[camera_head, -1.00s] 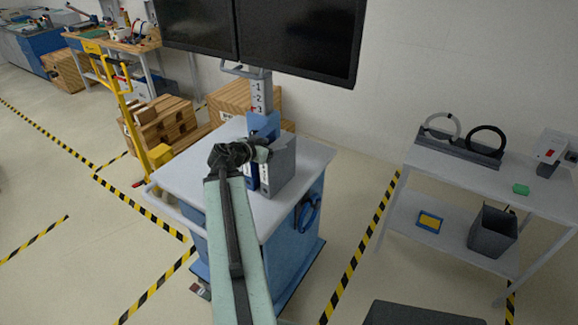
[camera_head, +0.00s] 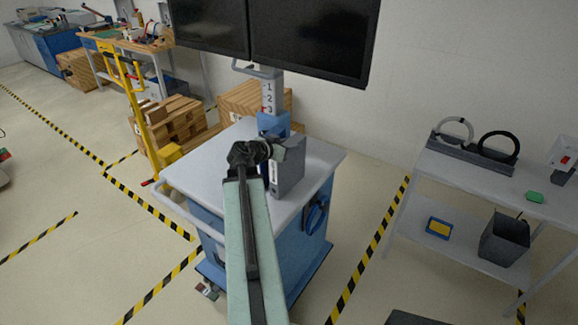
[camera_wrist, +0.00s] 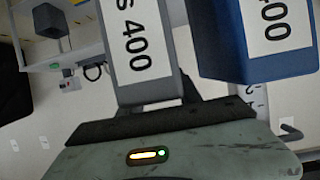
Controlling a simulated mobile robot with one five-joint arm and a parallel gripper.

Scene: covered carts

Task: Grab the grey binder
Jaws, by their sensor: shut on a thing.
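The grey binder (camera_head: 290,168) stands upright on the cart top. My gripper (camera_head: 277,150) is at its upper part and shut on it. In the wrist view the grey binder (camera_wrist: 145,45) shows its white label, reading "S 400", close in front of the gripper body. A blue binder (camera_wrist: 270,50) with a white label is beside it on the right in the wrist view, apart from the gripper. In the head view my arm hides most of the blue binder. I cannot tell whether the grey binder's base touches the cart top.
The cart (camera_head: 200,165) has a blue body and a light top. A column with two monitors (camera_head: 305,40) rises behind the binders. A shelf table (camera_head: 465,180) with a dark bin (camera_head: 503,238) stands at right. Wooden crates (camera_head: 165,125) and a yellow lifter (camera_head: 130,90) are at left.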

